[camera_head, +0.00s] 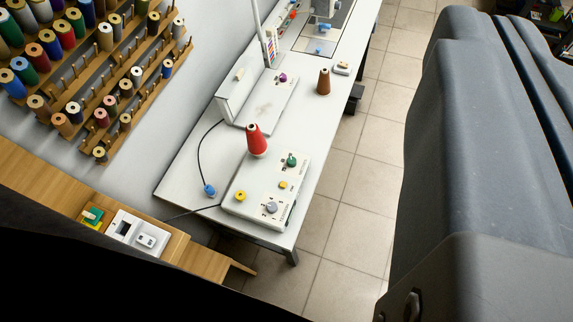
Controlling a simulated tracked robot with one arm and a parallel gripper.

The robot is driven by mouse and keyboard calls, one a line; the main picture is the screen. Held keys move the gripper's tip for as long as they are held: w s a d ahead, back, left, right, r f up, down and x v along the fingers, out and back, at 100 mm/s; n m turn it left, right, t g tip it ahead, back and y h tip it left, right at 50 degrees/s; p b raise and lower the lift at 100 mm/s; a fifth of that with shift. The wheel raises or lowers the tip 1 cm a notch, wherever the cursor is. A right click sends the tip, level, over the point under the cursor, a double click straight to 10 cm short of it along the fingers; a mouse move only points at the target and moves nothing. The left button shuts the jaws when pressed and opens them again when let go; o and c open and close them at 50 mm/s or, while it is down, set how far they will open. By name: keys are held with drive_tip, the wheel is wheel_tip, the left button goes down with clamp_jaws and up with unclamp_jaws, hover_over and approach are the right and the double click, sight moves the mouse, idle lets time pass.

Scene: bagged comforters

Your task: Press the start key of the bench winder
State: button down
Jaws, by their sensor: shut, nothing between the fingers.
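A white box-shaped unit (262,178), which looks like the bench winder, sits at the near end of the white table. A red thread cone (256,142) stands upright at its back left. Its top carries a green key or knob (291,160), two yellow ones, at the front left (240,196) and right of centre (283,185), and a grey round knob (271,207) near the front. The lettering is too small to read, so I cannot tell which is the start key. My gripper's fingers are not in the picture; a large grey part of my arm fills the right side.
The white table (188,178) also holds a second white unit with a purple knob (282,78), a brown cone (324,82) and a blue plug-like piece (209,190) beside a black cable. Thread racks (65,100) hang at left. Tiled floor (345,200) is clear right of the table.

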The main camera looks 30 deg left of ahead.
drive_tip(key=shift+w+d+r, duration=0.1)
drive_tip(key=shift+w+d, duration=0.15)
drive_tip(key=shift+w, duration=0.05)
drive_tip(key=w+a+f+n+g+p, duration=0.15)
drive_tip(key=w+a+f, duration=0.25)
drive_tip(key=w+f, duration=0.65)
drive_tip(key=w+a+f+n+g, duration=0.2)
drive_tip(key=w+a+f+n, duration=0.15)
drive_tip(key=w+f, duration=0.7)
drive_tip(key=a+f+n+g, duration=0.1)
drive_tip(key=a+f+n, duration=0.2)
drive_tip(key=f, duration=1.4)
drive_tip(key=a+f+n+g+y+p, duration=0.1)
drive_tip(key=a+f, duration=0.7)
drive_tip(key=f, duration=1)
drive_tip(key=shift+a+f+n+g, duration=0.15)
drive_tip(key=shift+a+n+g, duration=0.25)
drive_tip(key=shift+n, duration=0.5)
